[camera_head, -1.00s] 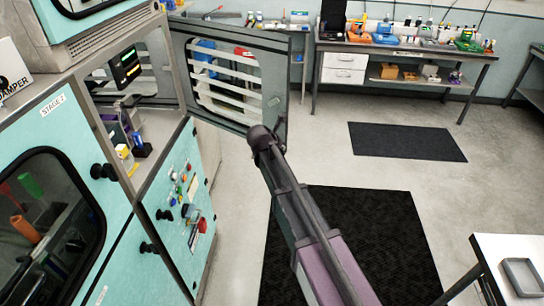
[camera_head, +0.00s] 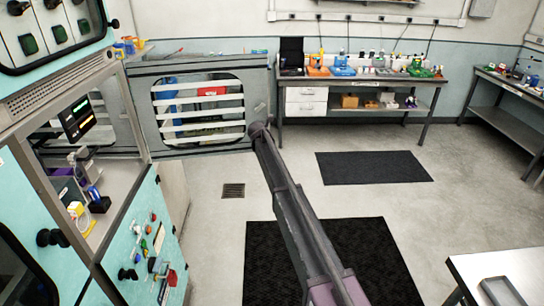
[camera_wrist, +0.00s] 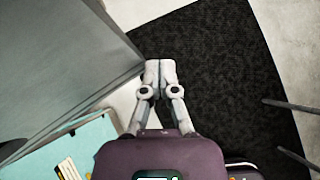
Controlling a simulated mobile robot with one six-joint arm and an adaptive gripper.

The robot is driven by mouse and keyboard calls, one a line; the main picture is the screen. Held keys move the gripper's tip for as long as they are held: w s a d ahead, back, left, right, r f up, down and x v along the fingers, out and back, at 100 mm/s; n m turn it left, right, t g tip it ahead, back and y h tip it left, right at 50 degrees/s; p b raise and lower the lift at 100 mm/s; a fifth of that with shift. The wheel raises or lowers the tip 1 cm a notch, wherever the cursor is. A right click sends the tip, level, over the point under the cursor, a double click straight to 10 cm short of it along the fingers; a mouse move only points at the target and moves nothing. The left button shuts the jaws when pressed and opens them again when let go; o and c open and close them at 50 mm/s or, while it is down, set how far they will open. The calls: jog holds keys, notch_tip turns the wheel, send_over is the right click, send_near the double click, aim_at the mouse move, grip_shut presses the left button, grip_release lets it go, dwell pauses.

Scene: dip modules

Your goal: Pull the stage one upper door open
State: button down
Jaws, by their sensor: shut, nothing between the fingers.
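The upper door (camera_head: 262,90) stands swung wide open from the cabinet in the head view, its grey inner side and white-slatted window facing me. No stage label is readable on it. My arm reaches up toward the door's free edge and hides part of its lower right corner. My gripper (camera_wrist: 160,72) is shut and empty in the wrist view, above the dark mat. A grey panel (camera_wrist: 60,45), probably the door, stands just left of the fingertips; I cannot tell whether they touch. The gripper cannot be made out in the head view.
The open cabinet bay (camera_head: 120,170) holds a small screen and equipment. A teal control panel (camera_head: 145,245) with knobs is below it. Dark mats (camera_head: 375,167) lie on clear floor. A workbench (camera_head: 360,83) stands at the back and a white table (camera_head: 500,265) at the lower right.

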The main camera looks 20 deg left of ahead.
jog(key=w+a, duration=0.4)
jog(key=w, duration=0.2)
dwell(0.3)
jog(key=shift+s, duration=0.1)
jog(key=s+d+r+p, duration=0.6)
jog(key=s+r+p, duration=0.1)
jog(key=s, duration=0.1)
jog(key=shift+s+d, duration=0.3)
jog(key=shift+s, duration=0.05)
dwell(0.4)
dwell(0.5)
